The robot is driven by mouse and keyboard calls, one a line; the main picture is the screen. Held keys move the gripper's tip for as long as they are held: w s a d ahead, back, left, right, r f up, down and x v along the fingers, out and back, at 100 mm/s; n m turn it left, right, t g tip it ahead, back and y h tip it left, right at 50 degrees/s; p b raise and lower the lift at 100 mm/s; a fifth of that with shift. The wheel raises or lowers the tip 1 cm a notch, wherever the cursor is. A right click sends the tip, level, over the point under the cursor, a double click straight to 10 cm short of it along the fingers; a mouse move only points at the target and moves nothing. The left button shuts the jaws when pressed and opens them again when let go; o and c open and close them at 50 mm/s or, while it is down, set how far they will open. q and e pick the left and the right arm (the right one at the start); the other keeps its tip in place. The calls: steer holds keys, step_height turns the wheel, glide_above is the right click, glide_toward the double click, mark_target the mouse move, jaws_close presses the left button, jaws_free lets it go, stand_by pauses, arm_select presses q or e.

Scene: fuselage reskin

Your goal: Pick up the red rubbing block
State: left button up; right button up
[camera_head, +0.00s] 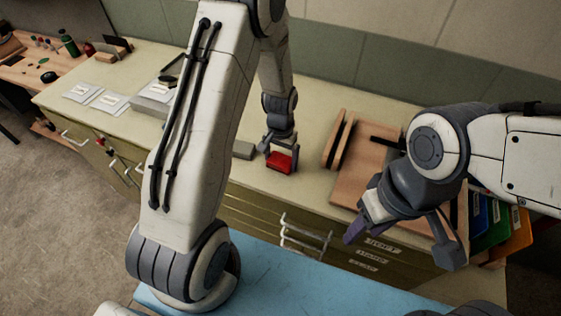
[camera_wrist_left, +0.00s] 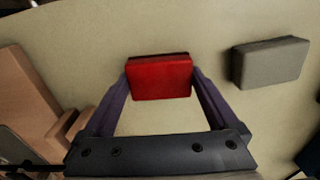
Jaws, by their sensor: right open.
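The red rubbing block (camera_head: 280,162) lies at the counter's front part, beside a grey block. My left gripper (camera_head: 280,155) reaches down to it, with one finger on each side. In the left wrist view the red block (camera_wrist_left: 160,78) sits between the two fingertips (camera_wrist_left: 160,88), which press against its left and right sides with no visible gap. Its underside is hidden, so I cannot tell whether it touches the counter. My right gripper (camera_head: 402,242) is open and empty in front of the drawers at the right.
The grey block (camera_head: 243,149) is just left of the red one; it shows in the left wrist view (camera_wrist_left: 270,61). A wooden tray (camera_head: 365,165) stands at the right, with coloured folders (camera_head: 500,225) beyond it. White packets (camera_head: 95,95) lie at the counter's left.

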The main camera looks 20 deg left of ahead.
mark_target(281, 159)
arm_select(q)
steer(key=shift+c, duration=0.4)
steer(key=shift+r, duration=0.1)
step_height(281, 159, up, 4)
steer(key=shift+f+b, duration=0.1)
steer(key=shift+b, duration=0.65)
steer(key=d+r+b, duration=0.2)
steer(key=d+r, duration=0.5)
steer(key=d, duration=0.4)
steer(key=shift+s+d, duration=0.15)
steer(key=shift+d, duration=0.2)
